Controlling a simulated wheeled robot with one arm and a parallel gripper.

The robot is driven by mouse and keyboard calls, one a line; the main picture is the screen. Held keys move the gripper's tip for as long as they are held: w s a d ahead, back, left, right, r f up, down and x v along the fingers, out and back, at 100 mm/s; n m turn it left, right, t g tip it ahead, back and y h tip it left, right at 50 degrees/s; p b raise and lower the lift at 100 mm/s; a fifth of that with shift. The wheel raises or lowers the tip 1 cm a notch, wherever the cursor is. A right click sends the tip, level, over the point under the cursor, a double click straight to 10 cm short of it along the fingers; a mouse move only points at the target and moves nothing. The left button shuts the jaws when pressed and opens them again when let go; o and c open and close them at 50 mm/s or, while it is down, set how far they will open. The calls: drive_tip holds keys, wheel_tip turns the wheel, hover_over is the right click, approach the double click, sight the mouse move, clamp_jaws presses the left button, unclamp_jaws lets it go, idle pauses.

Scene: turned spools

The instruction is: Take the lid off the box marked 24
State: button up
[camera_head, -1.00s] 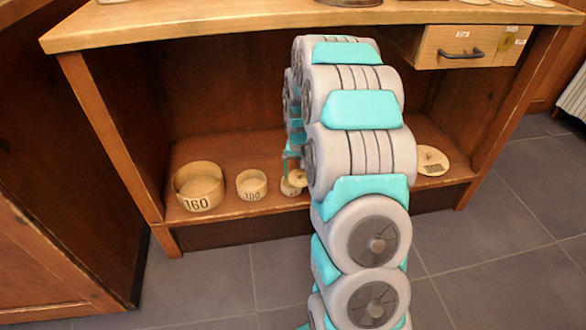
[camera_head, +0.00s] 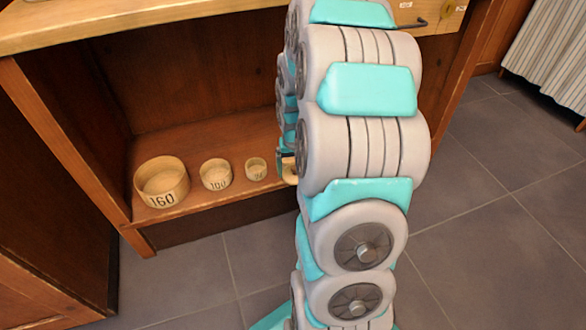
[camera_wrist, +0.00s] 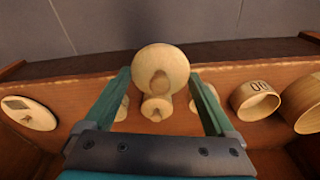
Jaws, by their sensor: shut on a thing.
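The box marked 24 (camera_head: 256,169) is the smallest of the boxes on the low shelf. It stands upright with its top open; its mark is small and hard to read. My gripper (camera_head: 287,167), mostly hidden behind my arm in the head view, is just right of this box. In the wrist view my gripper (camera_wrist: 163,98) is shut on a pale turned wooden lid (camera_wrist: 160,68) with a knob, held between the two fingers above the shelf. The right finger partly covers a pale shape that may be the box.
The box marked 100 (camera_head: 216,174) and the larger box marked 160 (camera_head: 162,182) stand open, left of the small box. A flat labelled disc (camera_wrist: 28,112) lies at the left in the wrist view. The tabletop (camera_head: 120,22) overhangs the shelf (camera_head: 215,202).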

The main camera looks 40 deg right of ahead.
drive_tip(key=shift+r, duration=1)
